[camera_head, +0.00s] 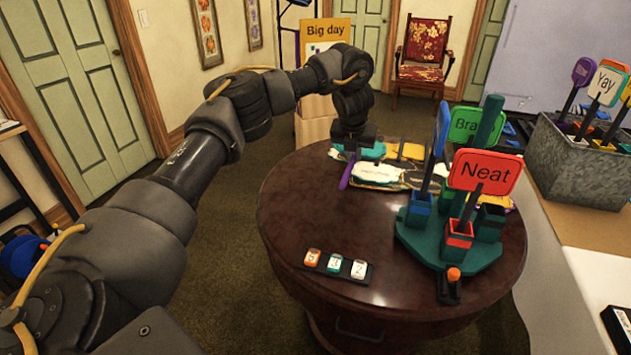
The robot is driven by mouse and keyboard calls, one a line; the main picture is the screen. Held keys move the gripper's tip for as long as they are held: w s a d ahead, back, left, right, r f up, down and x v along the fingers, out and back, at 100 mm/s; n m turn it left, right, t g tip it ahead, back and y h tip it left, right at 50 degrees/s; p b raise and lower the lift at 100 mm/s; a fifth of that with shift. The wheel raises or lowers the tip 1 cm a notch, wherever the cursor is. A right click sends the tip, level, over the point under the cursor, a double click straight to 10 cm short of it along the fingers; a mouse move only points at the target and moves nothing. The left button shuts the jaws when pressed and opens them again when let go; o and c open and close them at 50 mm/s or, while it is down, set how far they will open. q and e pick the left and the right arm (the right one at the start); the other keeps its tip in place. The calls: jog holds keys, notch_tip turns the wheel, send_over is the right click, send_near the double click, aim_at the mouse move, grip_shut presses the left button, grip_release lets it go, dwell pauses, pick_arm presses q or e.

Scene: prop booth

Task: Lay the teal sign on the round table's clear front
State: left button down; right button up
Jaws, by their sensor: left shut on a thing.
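The round table (290,215) is dark, glossy wood. My left gripper (354,143) reaches over its far left edge, pointing down, and is shut on the teal sign (373,151). The sign is partly hidden by the gripper and lies low over the other flat signs; I cannot tell whether it touches them. A purple handle (346,174) shows just below the gripper; which sign it belongs to is unclear. The front left of the table top is bare, apart from a small black strip (338,266) with numbered tiles. My right gripper is out of view.
A green stand (420,238) on the table's right holds upright signs, including a red "Neat" sign (484,171). A white sign (377,174) and a yellow sign (412,151) lie at the back. A metal bin (575,165) of signs stands on the right-hand counter.

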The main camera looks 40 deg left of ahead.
pick_arm(q)
jog(key=b, duration=0.3)
send_near(312, 184)
jog(key=w+d+r, duration=0.2)
jog(key=w+d, duration=0.1)
jog(key=a+f+b, duration=0.2)
jog(key=f, duration=0.1)
jog(key=shift+s+a+f, duration=0.15)
jog(key=shift+a+f, duration=0.25)
jog(key=shift+a, duration=0.1)
jog(key=shift+s+a+f, duration=0.1)
jog(key=shift+a+f, duration=0.2)
jog(key=shift+f, duration=0.1)
notch_tip(312, 184, down, 3)
jog(key=shift+a+r, duration=0.15)
jog(key=shift+r, duration=0.05)
jog(key=shift+f, duration=0.35)
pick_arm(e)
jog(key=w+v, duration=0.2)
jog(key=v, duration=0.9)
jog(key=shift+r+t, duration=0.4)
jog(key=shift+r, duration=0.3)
